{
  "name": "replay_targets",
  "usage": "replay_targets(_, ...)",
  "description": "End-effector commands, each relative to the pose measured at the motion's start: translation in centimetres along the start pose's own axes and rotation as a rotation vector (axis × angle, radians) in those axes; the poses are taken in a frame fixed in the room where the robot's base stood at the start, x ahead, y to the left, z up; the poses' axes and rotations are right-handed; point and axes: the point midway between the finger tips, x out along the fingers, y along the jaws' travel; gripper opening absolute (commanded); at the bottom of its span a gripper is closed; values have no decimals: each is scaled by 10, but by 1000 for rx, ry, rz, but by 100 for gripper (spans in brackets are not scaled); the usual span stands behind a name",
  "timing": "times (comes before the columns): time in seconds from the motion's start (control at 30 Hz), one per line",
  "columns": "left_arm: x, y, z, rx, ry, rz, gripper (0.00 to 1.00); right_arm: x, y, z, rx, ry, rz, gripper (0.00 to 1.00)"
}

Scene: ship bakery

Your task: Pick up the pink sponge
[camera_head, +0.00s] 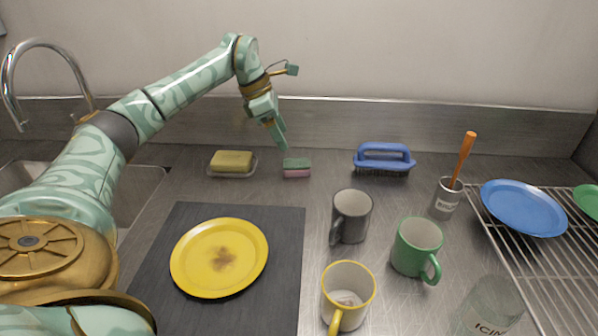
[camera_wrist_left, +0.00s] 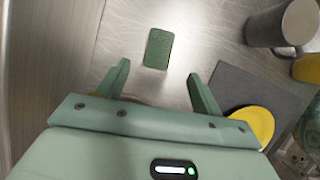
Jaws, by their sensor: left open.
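The pink sponge (camera_head: 297,173) lies on the steel counter near the back wall, with a green scouring layer on top and pink below. In the left wrist view only the green top of the sponge (camera_wrist_left: 158,48) shows, ahead of and roughly between the fingertips. My left gripper (camera_head: 279,138) points down, above the counter and just left of the sponge, apart from it. The left gripper's two fingers (camera_wrist_left: 158,78) are spread with nothing between them. My right gripper is in neither view.
A yellow soap bar on a dish (camera_head: 216,174) sits left of the sponge. A blue brush (camera_head: 384,156) stands to its right. A grey mug (camera_head: 351,218), a green mug (camera_head: 416,249) and a dark mat (camera_head: 287,262) with a yellow plate (camera_head: 190,257) lie nearer. Bare counter surrounds the sponge.

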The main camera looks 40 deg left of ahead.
Motion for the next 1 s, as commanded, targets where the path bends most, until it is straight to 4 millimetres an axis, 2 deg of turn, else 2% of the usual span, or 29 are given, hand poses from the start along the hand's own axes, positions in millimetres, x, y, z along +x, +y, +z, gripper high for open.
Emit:
replay_targets(0.03,18,0,-2,0,4,-5,66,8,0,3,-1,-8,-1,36)
replay_targets(0.1,30,0,-2,0,3,-3,66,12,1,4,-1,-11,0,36)
replay_targets(0.37,49,0,0,0,0,-1,66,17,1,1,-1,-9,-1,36)
replay_targets(0.63,92,0,-2,-1,2,-4,66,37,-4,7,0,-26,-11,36)
replay_targets(0.7,97,0,-2,-1,1,-3,66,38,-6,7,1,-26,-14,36)
replay_targets(0.9,95,0,0,-1,-1,1,66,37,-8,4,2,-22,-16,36)
replay_targets(0.93,95,0,0,-1,-1,0,61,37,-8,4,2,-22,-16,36)
replay_targets(1.0,95,0,0,-1,-1,0,41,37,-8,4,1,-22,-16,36)
